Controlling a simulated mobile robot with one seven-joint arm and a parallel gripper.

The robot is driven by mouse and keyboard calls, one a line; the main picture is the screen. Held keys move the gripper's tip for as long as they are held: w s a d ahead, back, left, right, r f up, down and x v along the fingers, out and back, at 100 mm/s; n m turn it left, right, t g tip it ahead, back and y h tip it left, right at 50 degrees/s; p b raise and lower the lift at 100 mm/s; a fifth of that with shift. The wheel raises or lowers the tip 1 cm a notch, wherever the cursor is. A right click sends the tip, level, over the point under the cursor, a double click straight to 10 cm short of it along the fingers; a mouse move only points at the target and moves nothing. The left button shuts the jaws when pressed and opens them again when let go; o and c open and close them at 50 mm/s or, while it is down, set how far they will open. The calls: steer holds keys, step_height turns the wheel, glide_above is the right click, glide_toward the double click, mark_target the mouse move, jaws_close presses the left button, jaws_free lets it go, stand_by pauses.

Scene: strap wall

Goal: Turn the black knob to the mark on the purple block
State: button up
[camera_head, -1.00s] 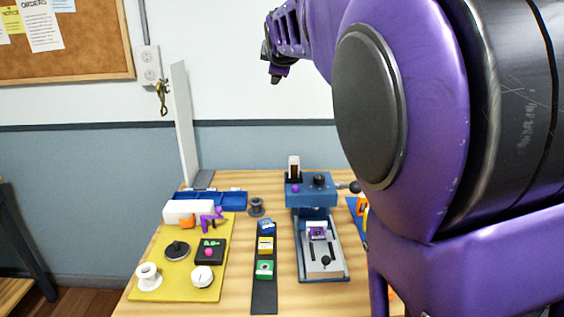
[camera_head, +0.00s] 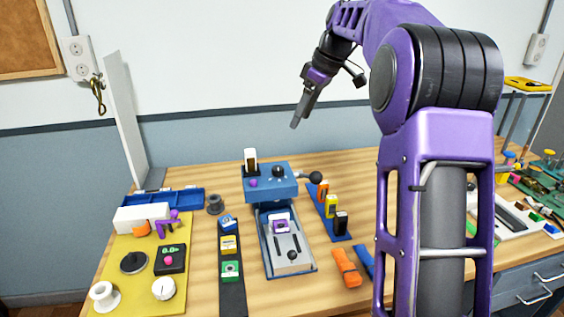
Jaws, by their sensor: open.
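A blue press-like fixture (camera_head: 268,196) stands in the middle of the wooden table. A black knob (camera_head: 278,171) sits on its top. A small purple block with a pale face (camera_head: 281,224) sits on the grey plate (camera_head: 284,264) below. A second small black knob (camera_head: 292,255) is near the plate's front end. Any mark on the purple block is too small to make out. My gripper (camera_head: 298,118) hangs in the air before the wall, well above the fixture, apart from everything. Its fingers are open and empty, seen nearly edge-on.
A yellow board (camera_head: 132,281) with a dial, white spools and a timer lies at left. A dark strip (camera_head: 232,297) holds small blocks. A blue strip (camera_head: 337,233) with colored blocks and an orange strap roll (camera_head: 346,267) are right of the fixture. A tall white panel (camera_head: 122,110) rises at back left.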

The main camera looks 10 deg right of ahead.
mark_target(278, 168)
steer(key=b+x, duration=0.2)
steer(key=x, duration=1.5)
steer(key=shift+f, duration=0.15)
steer(key=shift+c, duration=0.2)
jaws_close()
